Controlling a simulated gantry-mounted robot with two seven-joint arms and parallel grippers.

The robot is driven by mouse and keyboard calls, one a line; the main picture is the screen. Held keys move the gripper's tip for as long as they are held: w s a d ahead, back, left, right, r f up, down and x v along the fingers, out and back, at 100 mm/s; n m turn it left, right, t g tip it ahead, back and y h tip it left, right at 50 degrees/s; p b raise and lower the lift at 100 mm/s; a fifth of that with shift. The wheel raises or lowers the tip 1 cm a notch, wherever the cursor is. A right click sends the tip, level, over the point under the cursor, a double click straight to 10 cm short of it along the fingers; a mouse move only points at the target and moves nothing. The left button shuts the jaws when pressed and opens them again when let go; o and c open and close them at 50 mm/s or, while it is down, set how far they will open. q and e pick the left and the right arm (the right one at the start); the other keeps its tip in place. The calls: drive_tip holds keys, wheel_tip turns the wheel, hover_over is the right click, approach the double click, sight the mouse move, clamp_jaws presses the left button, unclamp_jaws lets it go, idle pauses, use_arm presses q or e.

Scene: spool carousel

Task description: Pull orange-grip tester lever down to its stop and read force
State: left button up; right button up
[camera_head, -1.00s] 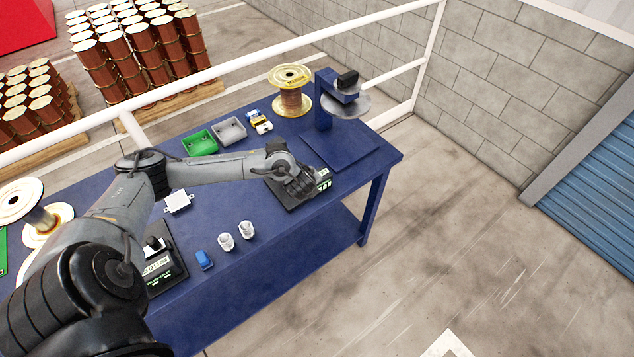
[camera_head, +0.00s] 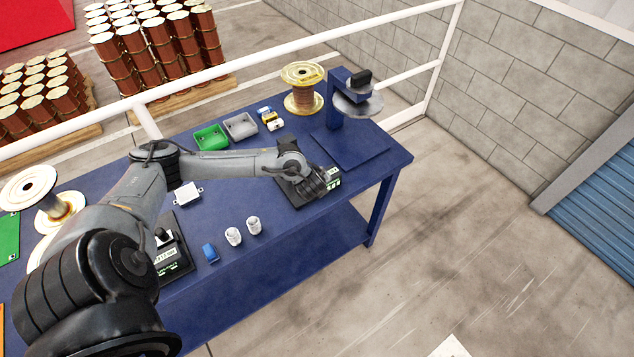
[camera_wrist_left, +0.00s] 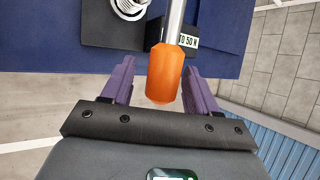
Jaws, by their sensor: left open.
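The lever's orange grip (camera_wrist_left: 165,75) hangs on a silver rod in the left wrist view. My left gripper (camera_wrist_left: 158,78) is open, with one purple finger on each side of the grip. A gap shows on the left of the grip; on the right the finger is very close, and I cannot tell whether it touches. The black tester (camera_wrist_left: 110,25) with a "TO 50 N" label (camera_wrist_left: 188,41) is beyond. In the head view the tester (camera_head: 289,197) stands on the bench, partly behind my left gripper (camera_head: 325,188), and the orange grip is hidden. My right gripper is out of view.
The blue bench (camera_head: 130,190) holds a green bin (camera_head: 210,137), a grey bin (camera_head: 240,126), a copper spool (camera_head: 303,95) and a blue stand (camera_head: 340,100). A white rail (camera_head: 270,50) runs behind.

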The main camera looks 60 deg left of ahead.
use_arm(q)
drive_tip(key=p+v, duration=0.4)
drive_tip(key=v, duration=0.6)
drive_tip(key=shift+d+r+p, duration=0.2)
drive_tip(key=shift+r+p, duration=0.1)
drive_tip(key=shift+p, duration=0.1)
drive_tip(key=shift+s, duration=0.1)
